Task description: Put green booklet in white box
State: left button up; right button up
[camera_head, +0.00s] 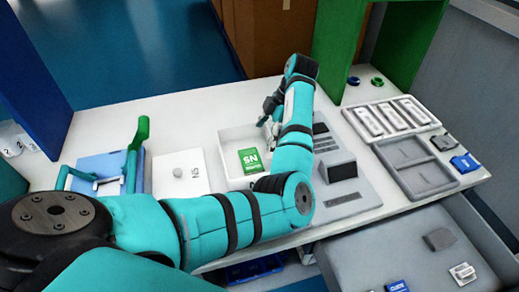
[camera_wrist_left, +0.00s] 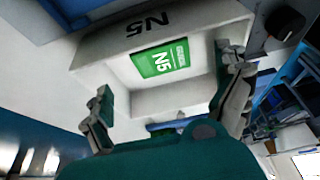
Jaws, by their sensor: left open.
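The green booklet (camera_head: 249,160), marked N5 in white, lies inside the open white box (camera_head: 229,143) in the middle of the white table. In the left wrist view the booklet (camera_wrist_left: 162,58) also rests inside the white box (camera_wrist_left: 195,97), with N5 printed on the box's outer side. My left gripper (camera_head: 269,108) is above the back right part of the box, partly hidden by its own arm. In the left wrist view its two fingers (camera_wrist_left: 165,76) are spread wide with nothing between them. My right gripper is not in view.
A white lid-like piece (camera_head: 180,172) lies left of the box. A blue tray (camera_head: 90,166) with a green handle stands further left. A grey device (camera_head: 350,200) stands right of my arm. The back left tabletop is clear.

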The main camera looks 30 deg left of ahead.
pick_arm(q)
jog(key=v, duration=0.5)
dwell(0.5)
